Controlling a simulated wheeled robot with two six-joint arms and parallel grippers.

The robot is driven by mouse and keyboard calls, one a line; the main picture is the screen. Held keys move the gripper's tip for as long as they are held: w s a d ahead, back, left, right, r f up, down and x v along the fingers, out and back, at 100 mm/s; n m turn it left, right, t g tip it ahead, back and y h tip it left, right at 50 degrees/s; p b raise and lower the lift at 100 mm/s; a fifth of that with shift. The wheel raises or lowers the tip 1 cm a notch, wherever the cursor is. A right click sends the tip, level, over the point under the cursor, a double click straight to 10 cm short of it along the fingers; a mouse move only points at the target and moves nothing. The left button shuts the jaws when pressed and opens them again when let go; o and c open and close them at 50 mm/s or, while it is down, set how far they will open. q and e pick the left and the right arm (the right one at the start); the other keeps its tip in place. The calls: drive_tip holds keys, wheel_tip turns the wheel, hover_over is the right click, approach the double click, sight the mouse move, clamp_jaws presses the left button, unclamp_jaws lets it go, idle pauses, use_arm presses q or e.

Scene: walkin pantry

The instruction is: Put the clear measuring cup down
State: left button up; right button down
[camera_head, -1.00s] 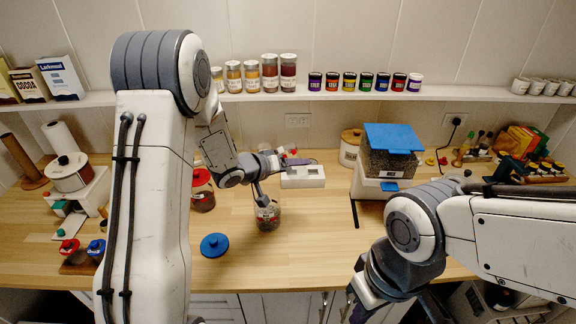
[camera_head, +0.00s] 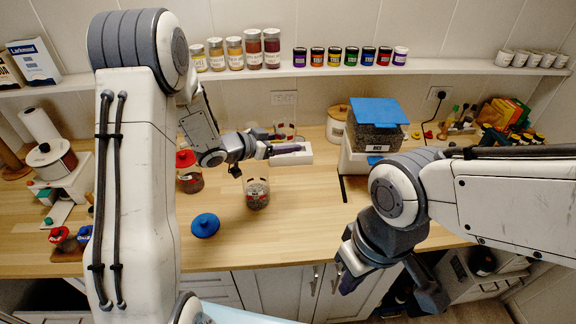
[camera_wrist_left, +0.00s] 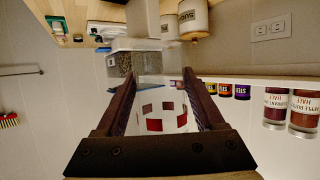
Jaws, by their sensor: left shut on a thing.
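The clear measuring cup (camera_wrist_left: 165,112) has red markings and sits between the two dark fingers of my left gripper (camera_wrist_left: 160,100) in the left wrist view. In the head view the cup (camera_head: 285,130) is small and partly hidden behind the fingers of my left gripper (camera_head: 287,148). The gripper is shut on it, above or near a white box-like device (camera_head: 298,157) on the counter; I cannot tell whether the cup touches anything. My right gripper (camera_head: 390,287) is open and empty in front of the counter edge.
An open glass jar (camera_head: 257,193) stands left of the white device, with a blue lid (camera_head: 205,225) beside it. A red-lidded jar (camera_head: 188,178) stands further left. A blue-lidded rice container (camera_head: 378,125) stands right. The front middle of the wooden counter (camera_head: 300,225) is clear.

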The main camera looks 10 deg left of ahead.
use_arm(q)
drive_tip(key=s+d+f+m+g+h+b, duration=0.1)
drive_tip(key=s+d+f+m+g+b, duration=0.1)
drive_tip(key=s+d+f+b, duration=0.5)
drive_tip(key=s+d+f+m+g+h+b, duration=0.15)
drive_tip(key=s+d+f+b, duration=0.25)
drive_tip(key=d+b, duration=0.6)
drive_tip(key=shift+m, duration=0.25)
drive_tip(key=w+a+f, duration=0.1)
drive_tip(key=a+f, duration=0.1)
drive_tip(key=a, duration=0.1)
drive_tip(key=w+a+f+p, duration=0.1)
drive_tip(key=w+a+f, duration=0.1)
drive_tip(key=a, duration=0.1)
drive_tip(key=w+a+f+p, duration=0.1)
drive_tip(key=a+f, duration=0.1)
drive_tip(key=a, duration=0.1)
drive_tip(key=shift+w+a+f, duration=0.2)
drive_tip(key=shift+w+f, duration=0.1)
drive_tip(key=shift+f, duration=0.1)
wheel_tip(320, 180, down, 4)
drive_tip(key=shift+r+p, duration=0.1)
drive_tip(key=shift+p, duration=0.2)
drive_tip(key=shift+f, duration=0.2)
drive_tip(key=o, duration=1.5)
drive_tip(key=shift+o, duration=0.2)
